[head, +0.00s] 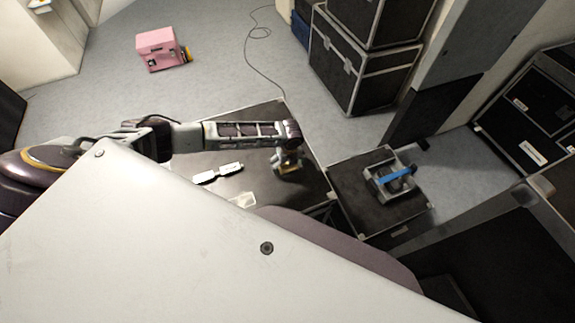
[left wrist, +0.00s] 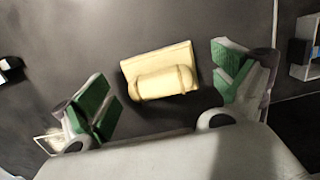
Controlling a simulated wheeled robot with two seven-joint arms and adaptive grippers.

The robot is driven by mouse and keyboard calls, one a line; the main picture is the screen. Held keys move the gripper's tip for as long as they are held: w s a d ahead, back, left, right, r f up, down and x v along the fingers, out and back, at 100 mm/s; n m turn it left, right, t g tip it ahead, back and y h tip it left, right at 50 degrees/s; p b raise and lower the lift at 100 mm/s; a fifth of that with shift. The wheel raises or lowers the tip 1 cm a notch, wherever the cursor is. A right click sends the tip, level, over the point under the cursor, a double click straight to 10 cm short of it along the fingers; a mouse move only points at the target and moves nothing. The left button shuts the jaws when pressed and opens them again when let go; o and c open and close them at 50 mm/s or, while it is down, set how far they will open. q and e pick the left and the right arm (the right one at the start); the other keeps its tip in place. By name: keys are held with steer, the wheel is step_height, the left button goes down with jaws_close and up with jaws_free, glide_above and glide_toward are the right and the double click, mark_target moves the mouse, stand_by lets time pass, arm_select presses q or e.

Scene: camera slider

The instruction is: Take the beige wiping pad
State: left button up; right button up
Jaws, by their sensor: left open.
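The beige wiping pad (left wrist: 160,63) lies on the dark case top, with a rounded grip bar along its upper face. In the left wrist view it sits between the two green-padded fingers of my left gripper (left wrist: 165,90), with a gap on both sides. The gripper is open and not touching it. In the head view my left gripper (head: 287,163) points down over the case top, and a small tan part of the pad (head: 288,170) shows beneath it. My right gripper is not in view.
White-and-black items (head: 218,173) and a pale flat piece (head: 243,200) lie on the same case top (head: 315,188). A grey tray with a blue item (head: 397,175) stands on the neighbouring case at right. Stacked black cases (head: 360,75) stand behind.

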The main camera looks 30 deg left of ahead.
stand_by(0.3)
arm_select(q)
steer(key=c, duration=1.1)
steer(key=shift+r, duration=0.1)
steer(key=shift+r, duration=4.95)
